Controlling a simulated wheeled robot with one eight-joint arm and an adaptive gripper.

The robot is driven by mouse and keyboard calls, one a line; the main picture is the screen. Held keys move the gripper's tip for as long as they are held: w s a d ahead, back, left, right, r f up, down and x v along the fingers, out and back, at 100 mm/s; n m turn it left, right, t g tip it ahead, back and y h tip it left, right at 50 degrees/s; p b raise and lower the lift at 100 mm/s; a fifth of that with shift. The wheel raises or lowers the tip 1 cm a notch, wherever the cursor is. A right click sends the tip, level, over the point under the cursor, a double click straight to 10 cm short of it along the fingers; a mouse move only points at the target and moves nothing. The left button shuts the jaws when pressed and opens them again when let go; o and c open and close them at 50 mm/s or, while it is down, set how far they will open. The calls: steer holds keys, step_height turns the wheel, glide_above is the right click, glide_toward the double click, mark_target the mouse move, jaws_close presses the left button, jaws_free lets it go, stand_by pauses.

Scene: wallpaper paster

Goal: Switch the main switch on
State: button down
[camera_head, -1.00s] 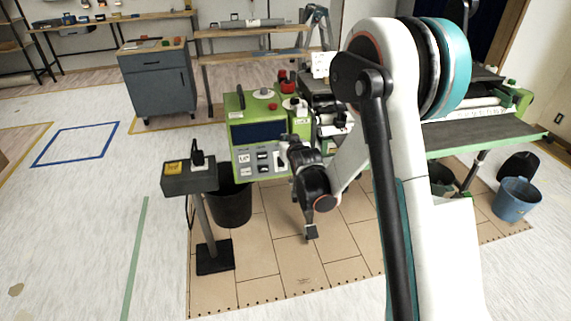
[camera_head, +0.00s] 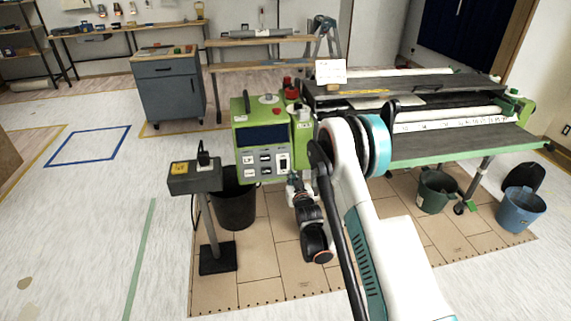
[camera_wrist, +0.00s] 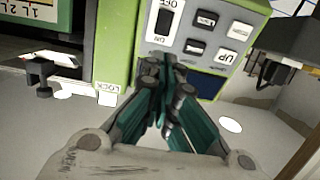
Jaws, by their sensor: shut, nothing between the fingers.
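The main switch is a black rocker marked ON and OFF (camera_wrist: 180,22) on the grey panel of the green control box (camera_head: 240,118). It also shows in the head view (camera_head: 283,161) at the panel's lower right. The wrist view shows the panel upside down. I cannot tell which way the rocker is tipped. My gripper (camera_wrist: 165,68) is shut and empty, its fingertips appearing just below the rocker and close to the panel's edge in the wrist view. I cannot tell if they touch. In the head view my gripper (camera_head: 296,186) is below the panel, partly hidden by my wrist.
Other panel buttons, marked UP (camera_wrist: 231,57) among others, sit beside the switch. A grey box on a post (camera_head: 195,177) with a black plug stands left of the machine. A black bin (camera_head: 236,205) is under the control box. The floor in front is open.

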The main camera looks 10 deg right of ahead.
steer(key=shift+w, duration=0.1)
glide_toward(283, 164)
steer(key=w, duration=0.3)
steer(key=w+r, duration=0.1)
steer(key=w, duration=0.2)
steer(key=shift+d+r, duration=0.1)
steer(key=shift+d, duration=0.1)
steer(key=shift+w, duration=0.6)
steer(key=shift+r, duration=0.1)
